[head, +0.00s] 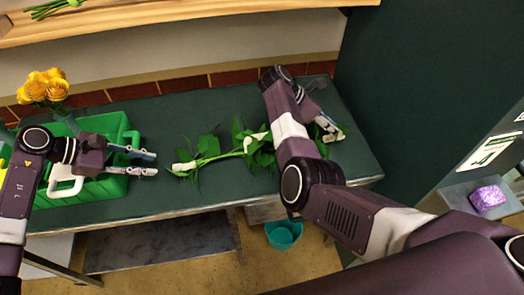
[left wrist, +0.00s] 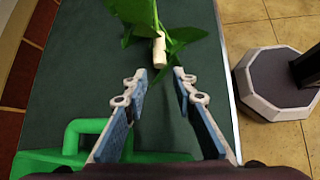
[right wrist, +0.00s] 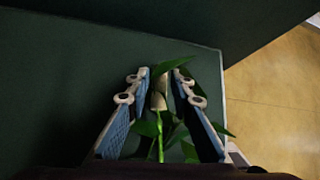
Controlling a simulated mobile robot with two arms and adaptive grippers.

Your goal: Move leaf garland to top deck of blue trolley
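The leaf garland (head: 212,153) lies on the dark green table, a green stem with leaves and pale end pieces. My left gripper (head: 157,163) is open just left of its left end; in the left wrist view the pale end piece (left wrist: 159,50) sits just beyond the fingertips (left wrist: 160,76). My right gripper (head: 331,128) is at the garland's right end; in the right wrist view its open fingers (right wrist: 162,74) are either side of the pale end piece (right wrist: 159,92). My right arm hides part of the garland. No blue trolley is in view.
A wall rises at the right. A teal bucket (head: 284,235) is on the floor below.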

